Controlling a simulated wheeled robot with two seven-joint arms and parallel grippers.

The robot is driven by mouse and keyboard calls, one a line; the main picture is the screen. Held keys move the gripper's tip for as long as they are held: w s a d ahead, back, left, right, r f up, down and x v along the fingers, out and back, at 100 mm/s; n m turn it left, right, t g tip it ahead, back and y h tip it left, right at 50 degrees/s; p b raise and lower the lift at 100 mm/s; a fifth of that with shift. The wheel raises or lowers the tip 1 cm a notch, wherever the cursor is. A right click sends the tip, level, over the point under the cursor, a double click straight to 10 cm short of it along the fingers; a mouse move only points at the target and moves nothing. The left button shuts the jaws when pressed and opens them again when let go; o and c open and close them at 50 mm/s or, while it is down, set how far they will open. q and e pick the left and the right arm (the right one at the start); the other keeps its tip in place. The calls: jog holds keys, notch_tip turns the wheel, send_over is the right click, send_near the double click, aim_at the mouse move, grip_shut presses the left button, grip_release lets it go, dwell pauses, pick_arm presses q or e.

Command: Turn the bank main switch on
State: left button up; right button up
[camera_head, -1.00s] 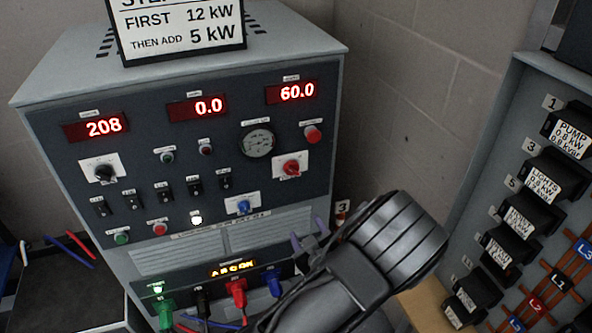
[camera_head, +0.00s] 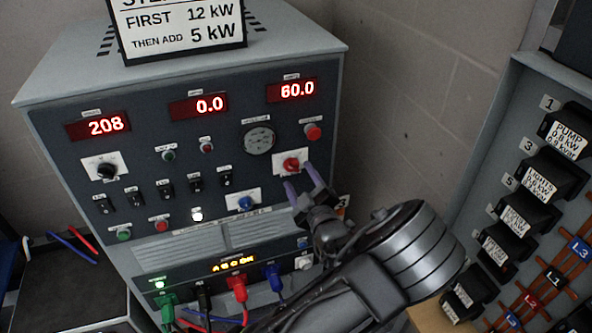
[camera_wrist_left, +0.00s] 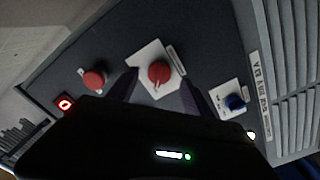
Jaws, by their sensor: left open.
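A red rotary knob (camera_head: 291,164) on a white plate sits at the right of the grey cabinet's front panel. It also shows in the left wrist view (camera_wrist_left: 159,72), its pointer mark toward the lower part of the plate. Its small label is unreadable, so I cannot confirm that it is the bank main switch. My left gripper (camera_head: 297,178) is open and empty, its purple fingers raised just below the knob. In the left wrist view, the fingertips (camera_wrist_left: 160,82) lie on either side of the knob; I cannot tell whether they touch it. My right gripper is not in view.
A red push button (camera_head: 313,132), a round gauge (camera_head: 258,141) and a blue knob (camera_head: 245,203) are close to the red knob. Plugged coloured cables (camera_head: 238,288) hang below. A breaker panel (camera_head: 515,120) stands at the right, with bare wall between.

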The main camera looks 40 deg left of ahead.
aim_at(295, 170)
pick_arm(q)
jog(key=shift+x, duration=1.7)
jog(key=shift+c, duration=0.2)
grip_shut()
